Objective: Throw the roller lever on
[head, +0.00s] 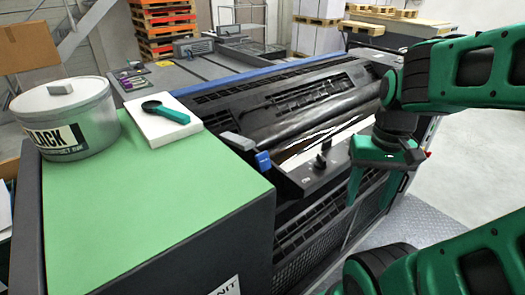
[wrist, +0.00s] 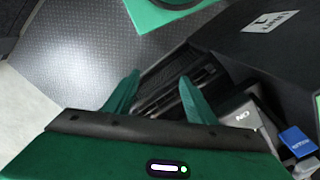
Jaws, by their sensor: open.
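A small black upright lever (head: 322,160) stands on a dark control box (head: 308,178) at the side of the press; I take it for the roller lever. A blue-tipped handle (head: 263,161) sits left of the lever; a blue piece (wrist: 297,141) also shows in the wrist view. My gripper (head: 371,198) is open and empty, right of the lever and apart from it. Its fingers (wrist: 160,78) point down past the press side.
The press rollers (head: 310,108) lie behind the control box. Floor plate (wrist: 80,45) is clear.

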